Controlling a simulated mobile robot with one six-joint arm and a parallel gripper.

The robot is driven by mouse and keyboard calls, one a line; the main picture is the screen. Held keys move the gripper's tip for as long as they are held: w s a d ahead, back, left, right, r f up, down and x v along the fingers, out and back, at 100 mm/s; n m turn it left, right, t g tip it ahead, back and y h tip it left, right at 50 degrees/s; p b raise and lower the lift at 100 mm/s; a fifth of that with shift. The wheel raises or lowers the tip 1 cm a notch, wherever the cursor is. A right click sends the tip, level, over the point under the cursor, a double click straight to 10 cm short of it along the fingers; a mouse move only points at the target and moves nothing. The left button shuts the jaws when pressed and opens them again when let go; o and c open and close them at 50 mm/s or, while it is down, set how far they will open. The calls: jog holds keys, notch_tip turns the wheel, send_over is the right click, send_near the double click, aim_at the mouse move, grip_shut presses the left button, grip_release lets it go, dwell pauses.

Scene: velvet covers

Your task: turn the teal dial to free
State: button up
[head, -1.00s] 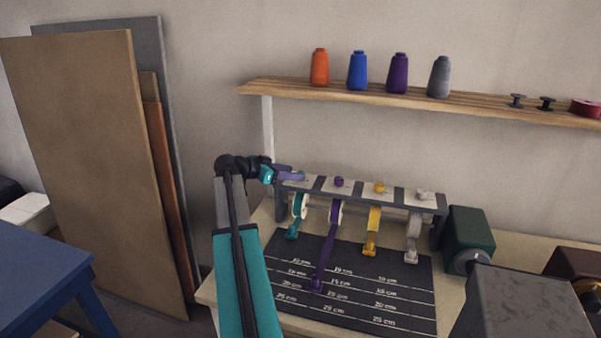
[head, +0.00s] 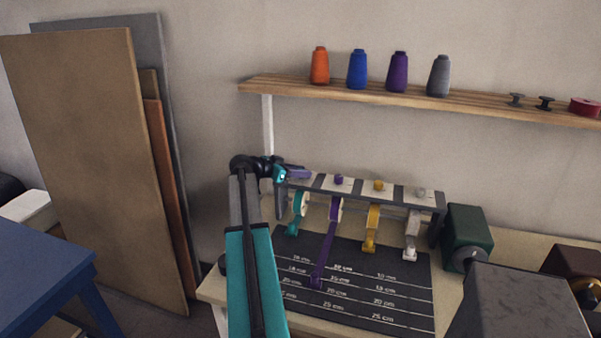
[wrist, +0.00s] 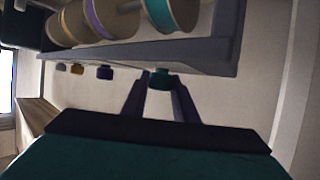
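The teal dial (wrist: 158,80) shows in the wrist view, where the rack appears upside down. It sits between the tips of my gripper's two dark fingers (wrist: 158,88). The fingers are apart, with a narrow gap seeming to show on each side of the dial, so contact is not visible. In the head view my gripper (head: 292,173) is at the left end of the rack (head: 360,189) and hides most or all of the teal dial. The teal ribbon (head: 293,228) hangs below that end. I cannot read any dial marking.
A purple dial (head: 338,180), a yellow dial (head: 379,186) and a pale dial (head: 420,192) stand further right on the rack. Their ribbons hang over a dark measuring mat (head: 390,288). A shelf (head: 300,88) with thread cones is above. A green box (head: 466,232) stands right.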

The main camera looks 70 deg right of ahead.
jog(key=shift+c, duration=0.8)
